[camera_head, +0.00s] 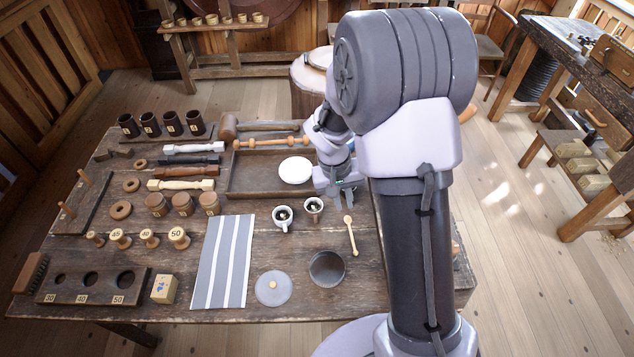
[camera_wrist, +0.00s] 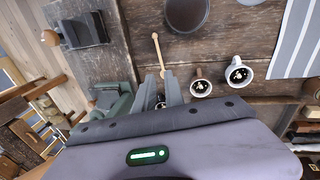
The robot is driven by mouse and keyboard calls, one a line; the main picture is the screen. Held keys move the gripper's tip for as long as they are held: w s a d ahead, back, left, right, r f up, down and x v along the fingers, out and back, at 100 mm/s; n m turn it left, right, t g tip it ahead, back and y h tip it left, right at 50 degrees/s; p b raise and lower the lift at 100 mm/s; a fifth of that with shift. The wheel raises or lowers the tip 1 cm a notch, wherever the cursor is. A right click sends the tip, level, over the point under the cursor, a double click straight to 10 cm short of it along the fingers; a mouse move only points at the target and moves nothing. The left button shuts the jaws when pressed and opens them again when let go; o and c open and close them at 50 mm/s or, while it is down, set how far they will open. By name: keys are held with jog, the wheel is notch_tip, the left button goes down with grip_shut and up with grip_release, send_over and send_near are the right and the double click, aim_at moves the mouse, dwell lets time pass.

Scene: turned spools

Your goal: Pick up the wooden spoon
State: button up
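The wooden spoon (camera_head: 352,238) lies on the dark wooden table (camera_head: 300,247), right of two mugs, its rounder end toward my gripper. It also shows in the wrist view (camera_wrist: 158,52), with its near end close to the fingertips. My gripper (camera_head: 338,190) is just beyond the spoon in the head view, partly hidden by my arm. In the wrist view my gripper (camera_wrist: 164,90) has its two grey fingers apart, with a gap between them. The fingers look empty, and the spoon lies ahead of them. I cannot tell the exact height above the table.
A white mug (camera_head: 282,226) and a second mug (camera_head: 313,217) stand left of the spoon. A dark round dish (camera_head: 327,281) and a grey lid (camera_head: 273,296) are nearer. A striped cloth (camera_head: 222,262) lies left. A tray (camera_head: 240,183) with a white plate (camera_head: 296,170) is behind.

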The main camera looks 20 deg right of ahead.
aim_at(352, 238)
jog(key=d+f+b, duration=0.1)
jog(key=f+b, duration=0.1)
jog(key=f, duration=0.4)
jog(key=d+f+b, duration=0.1)
jog(key=f+b, duration=0.1)
jog(key=f, duration=0.4)
jog(key=d+f+b, duration=0.1)
jog(key=f+b, duration=0.1)
jog(key=f, duration=0.4)
jog(key=shift+s+d+f, duration=0.15)
jog(key=shift+s+d, duration=0.15)
jog(key=shift+d, duration=0.05)
jog(key=shift+f+b, duration=0.1)
jog(key=shift+b, duration=0.25)
grip_shut()
